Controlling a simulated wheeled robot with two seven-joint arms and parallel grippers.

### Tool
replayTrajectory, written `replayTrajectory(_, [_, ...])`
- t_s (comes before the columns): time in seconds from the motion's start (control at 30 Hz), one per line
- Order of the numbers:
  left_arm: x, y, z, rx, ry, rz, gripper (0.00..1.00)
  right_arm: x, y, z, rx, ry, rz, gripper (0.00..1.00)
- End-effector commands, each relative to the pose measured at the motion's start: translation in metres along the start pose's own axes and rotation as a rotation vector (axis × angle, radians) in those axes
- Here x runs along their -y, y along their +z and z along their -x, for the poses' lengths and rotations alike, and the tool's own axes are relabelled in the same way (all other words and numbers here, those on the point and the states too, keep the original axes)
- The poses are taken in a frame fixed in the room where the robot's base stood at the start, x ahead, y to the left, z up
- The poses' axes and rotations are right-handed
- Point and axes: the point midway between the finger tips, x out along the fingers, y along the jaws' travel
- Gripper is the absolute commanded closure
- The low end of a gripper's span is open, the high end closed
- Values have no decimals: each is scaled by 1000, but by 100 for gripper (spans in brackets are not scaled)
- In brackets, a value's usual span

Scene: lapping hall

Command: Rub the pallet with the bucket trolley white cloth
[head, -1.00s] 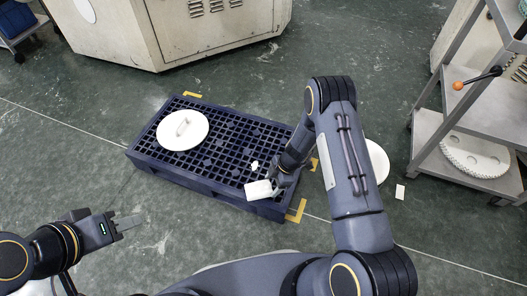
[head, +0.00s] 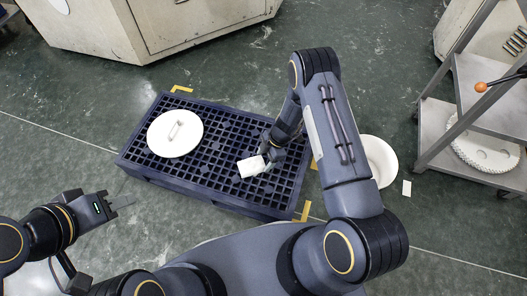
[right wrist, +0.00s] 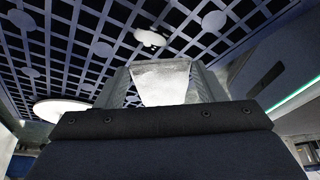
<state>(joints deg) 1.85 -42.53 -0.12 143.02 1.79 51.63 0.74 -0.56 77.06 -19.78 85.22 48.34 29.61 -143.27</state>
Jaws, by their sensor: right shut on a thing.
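The dark blue grid pallet (head: 217,187) lies on the floor in the middle of the head view. My right gripper (head: 264,160) is over its right part, shut on the white cloth (head: 249,167). In the right wrist view the white cloth (right wrist: 163,82) sits between the two fingers, with the pallet grid (right wrist: 75,55) behind it. The cloth is at or close above the grid; contact is not clear. My left gripper (head: 122,201) is left of the pallet, above the floor, with nothing visible in it; its finger gap is unclear.
A white lid with a handle (head: 160,143) lies on the pallet's left part. A white spot (right wrist: 150,38) shows on the grid. A white round item (head: 381,160) is on the floor at the right, partly behind my arm. A grey shelf trolley (head: 436,140) stands far right.

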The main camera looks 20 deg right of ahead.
Motion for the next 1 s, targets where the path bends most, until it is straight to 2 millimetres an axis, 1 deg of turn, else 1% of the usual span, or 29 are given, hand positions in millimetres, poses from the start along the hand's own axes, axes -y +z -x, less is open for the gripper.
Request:
replayTrajectory(0.03, [1,2,-3,0,0,0,64,0,2,-6,0,-2,0,55])
replayTrajectory(0.2, [5,5,-10,0,0,0,64,1,10,-24,1,-2,-1,55])
replayTrajectory(0.4, [8,9,-17,0,0,0,64,0,17,-41,0,-1,0,55])
replayTrajectory(0.5, [9,10,-19,0,0,0,64,0,19,-46,0,-1,1,55])
replayTrajectory(0.7, [9,10,-20,0,0,0,64,0,21,-50,0,0,0,55])
replayTrajectory(1.0, [9,10,-20,0,0,0,64,0,21,-50,0,0,0,55])
